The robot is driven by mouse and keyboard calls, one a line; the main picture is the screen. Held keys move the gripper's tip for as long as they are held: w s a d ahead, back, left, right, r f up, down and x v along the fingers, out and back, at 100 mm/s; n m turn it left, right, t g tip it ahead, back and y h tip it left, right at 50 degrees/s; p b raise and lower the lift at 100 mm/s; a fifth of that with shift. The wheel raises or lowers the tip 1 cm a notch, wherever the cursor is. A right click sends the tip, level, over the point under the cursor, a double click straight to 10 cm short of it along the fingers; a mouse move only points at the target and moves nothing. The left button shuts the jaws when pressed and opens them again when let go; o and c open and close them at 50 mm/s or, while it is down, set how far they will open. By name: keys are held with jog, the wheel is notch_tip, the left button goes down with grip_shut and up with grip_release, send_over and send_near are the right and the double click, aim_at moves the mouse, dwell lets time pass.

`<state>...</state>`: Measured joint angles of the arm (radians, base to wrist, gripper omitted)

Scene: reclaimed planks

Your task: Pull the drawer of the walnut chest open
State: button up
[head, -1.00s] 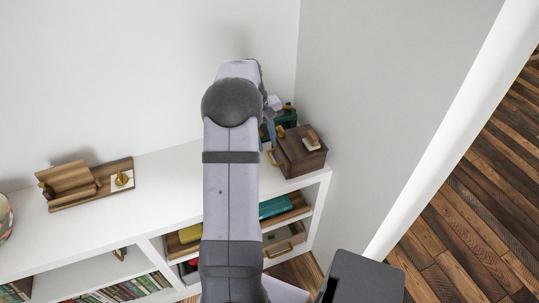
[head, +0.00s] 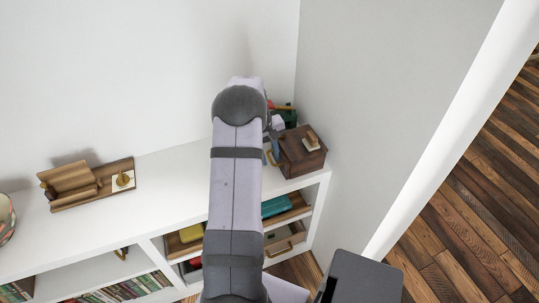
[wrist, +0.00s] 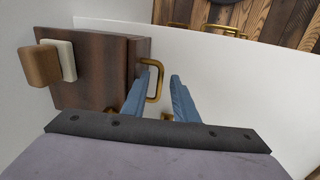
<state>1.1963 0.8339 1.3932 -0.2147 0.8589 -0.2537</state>
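The walnut chest (head: 303,155) stands at the right end of the white shelf top. In the wrist view the chest (wrist: 95,75) is at left, with its brass handle (wrist: 158,85) on the side facing my fingers. I see no gap showing the drawer pulled out. My gripper (wrist: 163,68) is open, with two blue fingers. The left finger overlaps the handle's loop and the right finger is outside the bar; I cannot tell their depth or whether they touch it. In the head view my arm hides most of the gripper.
A wooden block on a white base (head: 312,143) sits on the chest. Green and red items (head: 290,115) stand behind it, near the wall. The shelf top between is clear. Open compartments are below.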

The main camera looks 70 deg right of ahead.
grip_shut()
dwell(1.4)
